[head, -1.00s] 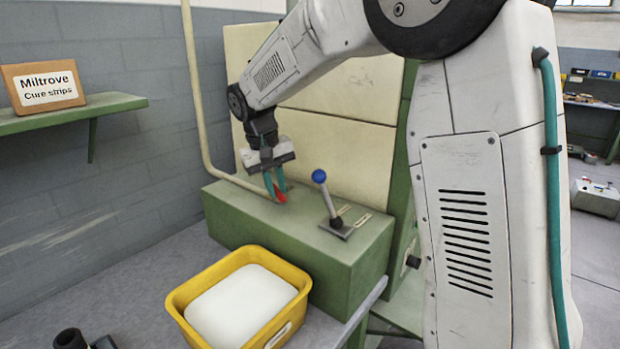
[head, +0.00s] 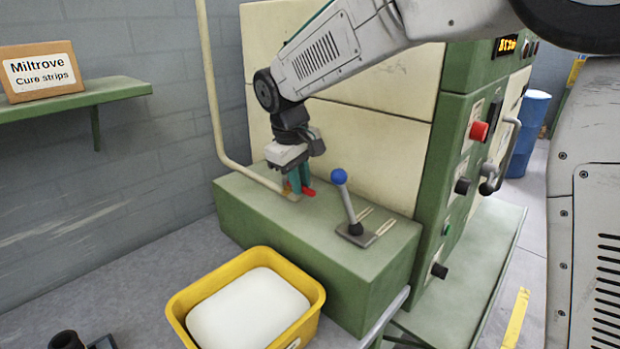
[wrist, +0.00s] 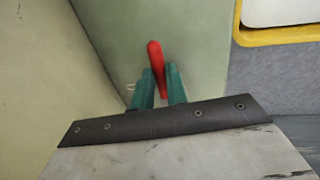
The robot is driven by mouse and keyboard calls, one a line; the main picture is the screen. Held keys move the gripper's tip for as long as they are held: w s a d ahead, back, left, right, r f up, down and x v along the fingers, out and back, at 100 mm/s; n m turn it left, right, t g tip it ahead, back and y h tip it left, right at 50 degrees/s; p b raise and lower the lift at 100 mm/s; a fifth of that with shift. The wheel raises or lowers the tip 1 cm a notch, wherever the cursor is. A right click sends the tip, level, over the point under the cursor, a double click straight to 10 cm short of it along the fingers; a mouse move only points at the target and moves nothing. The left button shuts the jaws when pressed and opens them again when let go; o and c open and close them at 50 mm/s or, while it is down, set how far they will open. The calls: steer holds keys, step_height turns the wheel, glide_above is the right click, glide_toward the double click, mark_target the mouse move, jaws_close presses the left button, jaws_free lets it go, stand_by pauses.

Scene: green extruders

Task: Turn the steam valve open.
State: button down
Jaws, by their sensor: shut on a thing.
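The steam valve shows as a red handle (head: 309,192) low on top of the green block, by the foot of the cream pipe (head: 216,110). My gripper (head: 300,181) reaches down to it from above, its green fingers on either side of the handle. In the wrist view the red handle (wrist: 154,55) sticks out beyond the two green fingertips (wrist: 158,80), which are shut on it. The valve body is mostly hidden by my fingers.
A blue-knobbed lever (head: 347,205) stands on the green block (head: 310,255) right of the valve. A yellow tub (head: 178,318) with white contents sits in front. The cream panels (head: 375,80) of the machine rise close behind. A shelf with a box stands left.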

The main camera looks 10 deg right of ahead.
steer(key=c, duration=1.4)
jaws_free()
steer(key=shift+r, duration=0.1)
steer(key=r, duration=0.5)
steer(key=s+a+r, duration=0.1)
steer(key=r, duration=0.1)
steer(key=shift+a+r, duration=0.1)
steer(key=shift+r, duration=0.15)
